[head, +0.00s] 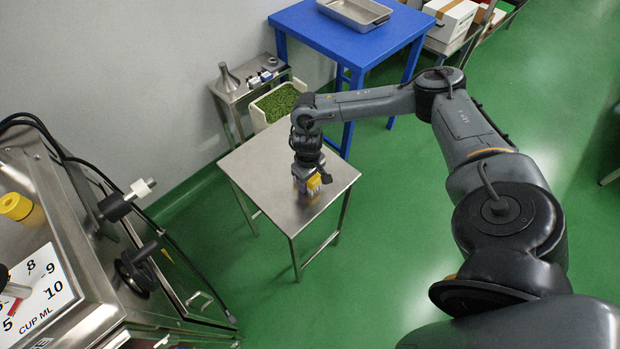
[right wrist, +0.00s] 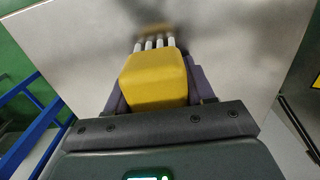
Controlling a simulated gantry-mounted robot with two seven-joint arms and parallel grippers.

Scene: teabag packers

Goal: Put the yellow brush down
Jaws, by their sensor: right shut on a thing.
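The yellow brush (right wrist: 155,78) is held between the fingers of my right gripper (right wrist: 152,92), with its pale bristles pointing away from the palm. In the head view the yellow brush (head: 314,185) shows small below the wrist, and my right gripper (head: 307,182) is shut on it, low over the steel table (head: 268,172). In the right wrist view the bristle ends are close to the tabletop (right wrist: 230,50). I cannot tell whether they touch it. My left gripper is not in view.
Bare tabletop surrounds the right gripper. A bin of green leaves (head: 276,104) and a small steel stand (head: 232,92) are behind the table. A blue table (head: 345,40) with a metal tray (head: 355,10) stands farther back. A machine with a numbered dial (head: 40,290) is at left.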

